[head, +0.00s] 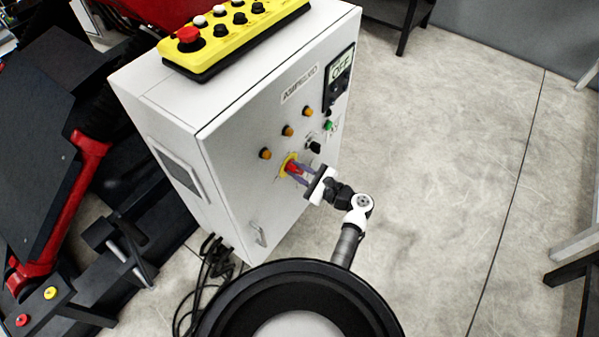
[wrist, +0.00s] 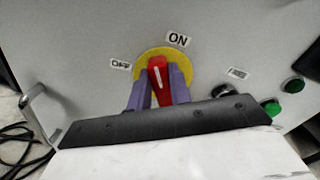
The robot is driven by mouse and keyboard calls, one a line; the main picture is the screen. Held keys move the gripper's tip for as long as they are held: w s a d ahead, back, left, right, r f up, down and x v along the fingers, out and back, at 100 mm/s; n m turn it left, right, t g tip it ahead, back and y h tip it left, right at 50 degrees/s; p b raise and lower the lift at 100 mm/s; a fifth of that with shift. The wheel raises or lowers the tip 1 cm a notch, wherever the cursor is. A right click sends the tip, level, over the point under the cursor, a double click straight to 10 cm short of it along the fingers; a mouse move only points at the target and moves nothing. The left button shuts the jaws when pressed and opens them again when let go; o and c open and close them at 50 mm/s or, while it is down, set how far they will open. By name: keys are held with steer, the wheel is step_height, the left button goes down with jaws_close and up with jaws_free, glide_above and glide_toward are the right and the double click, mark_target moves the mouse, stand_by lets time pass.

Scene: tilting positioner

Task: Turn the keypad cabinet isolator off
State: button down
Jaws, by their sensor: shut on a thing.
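The keypad cabinet (head: 230,150) is a white box with a keypad-type panel on its front. Its isolator is a red handle (wrist: 158,75) on a yellow round plate (wrist: 183,60). In the wrist view the handle's white line points up, slightly left, near the ON label (wrist: 178,40); the OFF label (wrist: 120,65) is to the left. My gripper (wrist: 160,88) has its purple fingers on both sides of the red handle, shut on it. In the head view, my gripper (head: 297,173) reaches the cabinet front from the right, partly covering the isolator.
A yellow button box (head: 235,32) lies on the cabinet top. Orange lamps (head: 287,131), a black selector (head: 314,147) and a green button (wrist: 293,85) sit near the isolator. A metal door handle (wrist: 38,110) is at lower left.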

steer(key=n+b, duration=0.1)
steer(key=n, duration=0.1)
steer(key=f+n+b, duration=0.1)
steer(key=n+b, duration=0.3)
steer(key=shift+s+a+f+n, duration=0.2)
steer(key=shift+s+n, duration=0.1)
steer(key=shift+s, duration=0.05)
steer(key=n+b, duration=0.3)
steer(key=shift+f+b, duration=0.2)
steer(key=shift+b, duration=0.1)
steer(key=shift+n+b, duration=0.95)
steer(key=shift+n, duration=0.05)
steer(key=c, duration=1.3)
jaws_free()
steer(key=shift+s, duration=0.1)
